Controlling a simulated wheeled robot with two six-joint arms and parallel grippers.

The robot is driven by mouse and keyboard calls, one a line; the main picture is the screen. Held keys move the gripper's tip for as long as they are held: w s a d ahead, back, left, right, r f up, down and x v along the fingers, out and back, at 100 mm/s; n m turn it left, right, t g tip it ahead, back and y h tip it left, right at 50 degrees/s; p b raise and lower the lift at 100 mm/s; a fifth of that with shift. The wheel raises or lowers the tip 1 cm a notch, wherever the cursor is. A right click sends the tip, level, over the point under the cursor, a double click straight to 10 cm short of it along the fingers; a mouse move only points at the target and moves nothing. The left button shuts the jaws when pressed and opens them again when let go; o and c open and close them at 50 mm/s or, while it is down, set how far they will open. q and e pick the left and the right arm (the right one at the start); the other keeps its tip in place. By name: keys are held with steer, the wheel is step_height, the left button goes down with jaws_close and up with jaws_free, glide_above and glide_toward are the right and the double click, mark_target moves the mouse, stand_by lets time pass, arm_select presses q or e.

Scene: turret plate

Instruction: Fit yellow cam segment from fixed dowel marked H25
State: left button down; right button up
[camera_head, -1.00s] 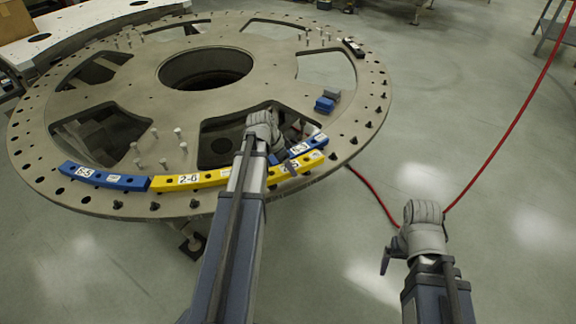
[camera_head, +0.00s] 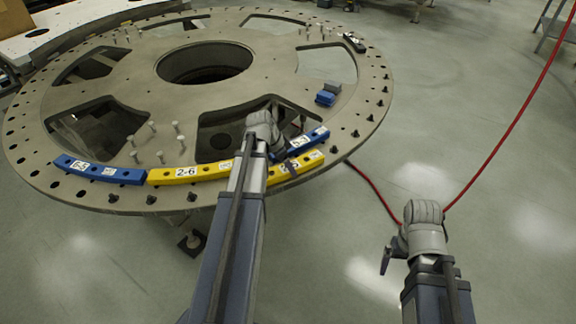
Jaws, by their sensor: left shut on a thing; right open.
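A large grey turret plate (camera_head: 110,80) bears a curved row of cam segments along its near rim. From left these are a blue segment (camera_head: 100,171) marked 5-5, a yellow segment (camera_head: 190,173) marked 2-6, and a second yellow segment (camera_head: 312,160), partly covered by my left gripper, its label hard to read. Another blue segment (camera_head: 314,138) lies just behind it. My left gripper (camera_head: 287,158) is shut, apparently on the second yellow segment; its fingers are partly hidden. My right gripper (camera_head: 387,261) is open over the floor right of the plate. I cannot make out an H25 mark.
Upright pins (camera_head: 178,128) stand on the plate behind the row, with large cut-outs around a central hole. Small blue blocks (camera_head: 326,98) sit on its right part. A red hose (camera_head: 508,130) crosses the floor at right.

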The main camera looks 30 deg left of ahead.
arm_select(q)
jaws_free()
stand_by(0.3)
steer(key=shift+r, duration=0.1)
steer(key=p+v, duration=0.7)
steer(key=shift+s+a+r, duration=0.1)
steer(key=shift+s+r, duration=0.05)
steer(key=shift+r, duration=0.15)
steer(key=shift+f, duration=0.15)
stand_by(0.5)
